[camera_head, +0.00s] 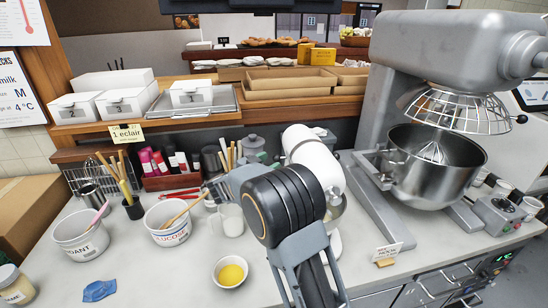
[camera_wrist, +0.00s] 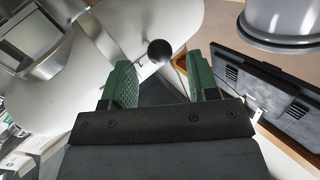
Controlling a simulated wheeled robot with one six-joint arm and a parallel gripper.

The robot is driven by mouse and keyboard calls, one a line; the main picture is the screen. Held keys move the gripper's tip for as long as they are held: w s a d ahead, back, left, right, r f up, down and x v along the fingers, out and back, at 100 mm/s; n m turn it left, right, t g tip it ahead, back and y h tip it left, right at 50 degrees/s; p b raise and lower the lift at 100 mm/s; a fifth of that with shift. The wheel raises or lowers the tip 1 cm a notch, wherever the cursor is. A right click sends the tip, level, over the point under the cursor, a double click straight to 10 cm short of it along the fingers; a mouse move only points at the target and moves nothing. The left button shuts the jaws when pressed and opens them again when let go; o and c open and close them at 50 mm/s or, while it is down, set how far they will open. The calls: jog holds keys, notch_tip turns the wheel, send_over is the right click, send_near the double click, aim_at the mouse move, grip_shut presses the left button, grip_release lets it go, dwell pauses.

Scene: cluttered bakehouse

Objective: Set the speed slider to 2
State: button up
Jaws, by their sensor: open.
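The white stand mixer (camera_head: 315,160) stands mid-counter in the head view, partly hidden behind my arm. In the wrist view a smooth white body (camera_wrist: 175,20), apparently this mixer, fills the upper middle. A round black knob (camera_wrist: 160,51), apparently the speed slider's, stands out from it. My gripper (camera_wrist: 159,72) has green fingers, which are apart, one on each side of the knob in the picture. I see no contact, and I cannot tell the depth between them. No speed marks are readable, so the slider's setting cannot be told. In the head view the fingers are not clear.
A large grey mixer (camera_head: 412,70) with a steel bowl (camera_head: 430,185) stands at the right. A white mug (camera_head: 230,221), a glucose tub (camera_head: 166,236) and a bowl of yellow liquid (camera_head: 231,270) are left of my arm. A dark vented panel (camera_wrist: 265,90) lies right in the wrist view.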

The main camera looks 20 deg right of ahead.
aim_at(274, 160)
jog(key=shift+p+x, duration=0.3)
jog(key=shift+x, duration=1.25)
grip_shut()
